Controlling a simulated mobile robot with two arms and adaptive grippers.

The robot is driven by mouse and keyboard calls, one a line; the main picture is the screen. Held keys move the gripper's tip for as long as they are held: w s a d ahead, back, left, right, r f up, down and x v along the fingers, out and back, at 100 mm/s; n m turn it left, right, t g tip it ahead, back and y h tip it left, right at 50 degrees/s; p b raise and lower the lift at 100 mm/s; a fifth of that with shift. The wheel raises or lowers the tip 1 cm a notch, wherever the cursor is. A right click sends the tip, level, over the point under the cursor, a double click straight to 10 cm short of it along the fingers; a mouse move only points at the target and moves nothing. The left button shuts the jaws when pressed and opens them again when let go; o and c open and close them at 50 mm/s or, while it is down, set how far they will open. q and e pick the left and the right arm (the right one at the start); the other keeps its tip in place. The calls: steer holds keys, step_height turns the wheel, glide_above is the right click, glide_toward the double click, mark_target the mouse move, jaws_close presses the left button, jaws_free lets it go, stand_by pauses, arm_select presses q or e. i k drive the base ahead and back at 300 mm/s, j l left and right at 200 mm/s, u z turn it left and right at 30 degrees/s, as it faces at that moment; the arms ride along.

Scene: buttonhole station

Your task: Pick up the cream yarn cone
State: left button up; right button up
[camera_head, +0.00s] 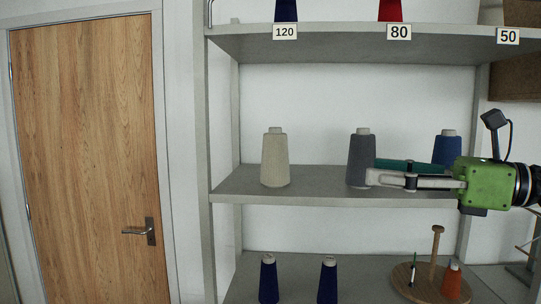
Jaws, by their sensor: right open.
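The cream yarn cone (275,162) stands upright at the left of the middle shelf. My right gripper (371,176) comes in from the right at middle-shelf height, with its green body at the right and its grey fingers pointing left. It is open. Its fingertips overlap the lower part of the dark grey yarn cone (360,150) in the picture; whether they touch it I cannot tell. A clear gap separates the fingertips from the cream cone. My left gripper is not in view.
A blue cone (446,147) stands partly behind the gripper on the middle shelf (320,183). Dark blue cones (268,279) and a round wooden stand (416,284) with an orange cone (452,282) are below. The upper shelf (350,45) bears number labels. A wooden door (85,150) is left.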

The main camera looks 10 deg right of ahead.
mark_target(275, 168)
steer(key=i, duration=1)
